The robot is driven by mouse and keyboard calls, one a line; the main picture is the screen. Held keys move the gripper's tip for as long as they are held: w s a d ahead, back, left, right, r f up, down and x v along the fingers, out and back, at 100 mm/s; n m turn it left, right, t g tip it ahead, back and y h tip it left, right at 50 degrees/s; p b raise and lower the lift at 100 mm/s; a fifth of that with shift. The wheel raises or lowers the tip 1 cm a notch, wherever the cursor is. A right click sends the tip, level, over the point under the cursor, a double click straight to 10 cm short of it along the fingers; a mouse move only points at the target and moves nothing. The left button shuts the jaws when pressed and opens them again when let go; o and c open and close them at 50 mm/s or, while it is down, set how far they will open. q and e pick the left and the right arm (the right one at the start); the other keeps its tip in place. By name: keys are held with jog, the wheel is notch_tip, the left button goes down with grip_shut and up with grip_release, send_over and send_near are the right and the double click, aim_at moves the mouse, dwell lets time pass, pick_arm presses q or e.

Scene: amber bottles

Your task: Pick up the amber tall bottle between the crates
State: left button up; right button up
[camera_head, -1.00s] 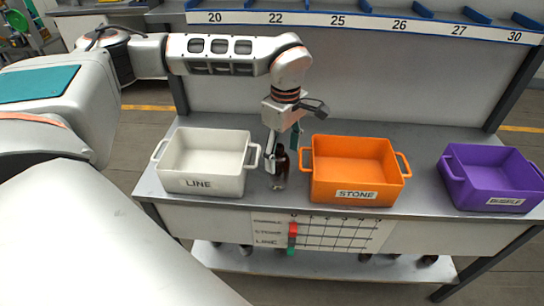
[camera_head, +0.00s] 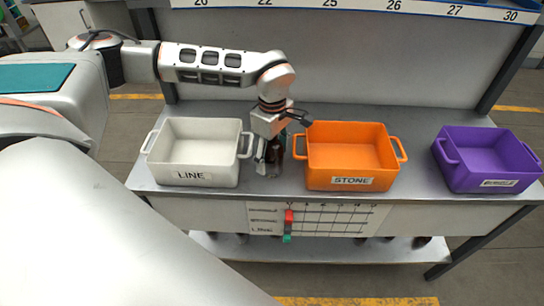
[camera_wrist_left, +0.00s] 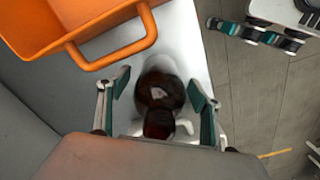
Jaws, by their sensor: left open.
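The amber bottle (camera_head: 274,161) stands upright on the grey table between the white LINE crate (camera_head: 184,160) and the orange STONE crate (camera_head: 352,160). My left gripper (camera_head: 271,153) is down at the bottle and partly hides it in the head view. In the left wrist view, the dark amber bottle (camera_wrist_left: 160,92) lies between the two open fingers of my left gripper (camera_wrist_left: 160,88). I see a gap on both sides of it. What looks like my right gripper (camera_wrist_left: 258,35) shows at the upper right there; its opening is unclear.
The orange crate's handle (camera_wrist_left: 122,52) is close to one finger in the wrist view. A purple crate (camera_head: 487,163) stands at the right end of the table. A board with red and green sliders (camera_head: 330,218) hangs on the table front. A low shelf (camera_head: 330,249) holds dark items.

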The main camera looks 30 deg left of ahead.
pick_arm(q)
jog(key=shift+f, duration=0.1)
jog(key=c, duration=1.3)
